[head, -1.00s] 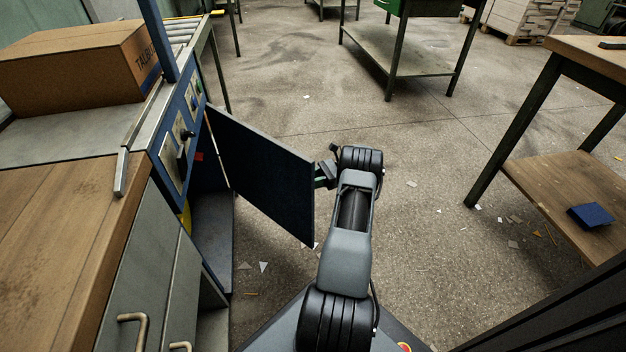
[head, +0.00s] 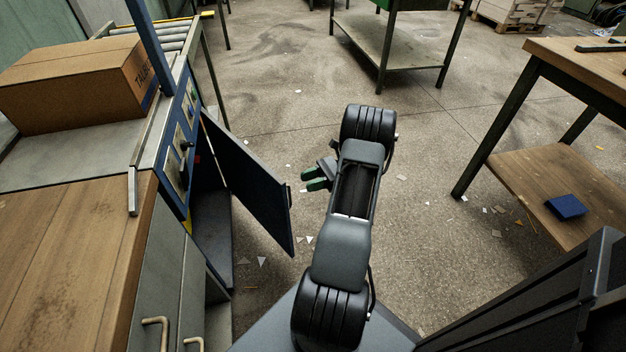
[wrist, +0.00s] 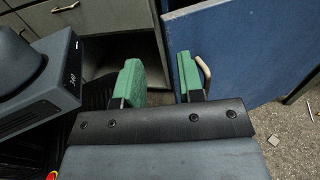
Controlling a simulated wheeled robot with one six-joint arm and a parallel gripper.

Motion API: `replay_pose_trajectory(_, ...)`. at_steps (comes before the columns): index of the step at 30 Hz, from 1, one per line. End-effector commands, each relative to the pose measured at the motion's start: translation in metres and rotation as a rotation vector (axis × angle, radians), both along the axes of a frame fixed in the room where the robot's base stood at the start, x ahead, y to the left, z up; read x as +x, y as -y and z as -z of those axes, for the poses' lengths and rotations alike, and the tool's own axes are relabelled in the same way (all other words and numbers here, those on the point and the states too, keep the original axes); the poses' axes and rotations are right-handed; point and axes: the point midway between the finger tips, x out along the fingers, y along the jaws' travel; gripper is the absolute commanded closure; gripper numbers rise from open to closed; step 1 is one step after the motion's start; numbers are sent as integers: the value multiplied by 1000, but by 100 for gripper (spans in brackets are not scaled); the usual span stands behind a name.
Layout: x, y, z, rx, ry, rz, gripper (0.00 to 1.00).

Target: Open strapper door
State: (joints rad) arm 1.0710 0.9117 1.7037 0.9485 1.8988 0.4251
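The strapper door (head: 250,178) is a dark blue panel, swung out from the blue strapper body (head: 187,130) and standing open over the floor. In the wrist view the door (wrist: 235,50) fills the upper right, and its pale handle (wrist: 203,72) shows just beyond the right finger. My gripper (head: 315,178) has green fingertips and is to the right of the door's free edge, apart from it. In the wrist view my gripper (wrist: 160,82) shows its two green fingers spread, with nothing between them.
A wooden-topped counter with grey cabinets (head: 155,260) stands at front left. A cardboard box (head: 80,85) sits on the strapper top. A workbench (head: 545,165) with a blue item (head: 566,206) on its shelf stands right. Open floor (head: 430,140) lies between, with paper scraps.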

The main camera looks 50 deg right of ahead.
Motion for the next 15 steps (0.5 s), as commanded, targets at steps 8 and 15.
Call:
replay_pose_trajectory(8,-25,-18,-15,-1,-1,1,65)
replay_pose_trajectory(15,-31,-22,-16,-1,-1,0,65)
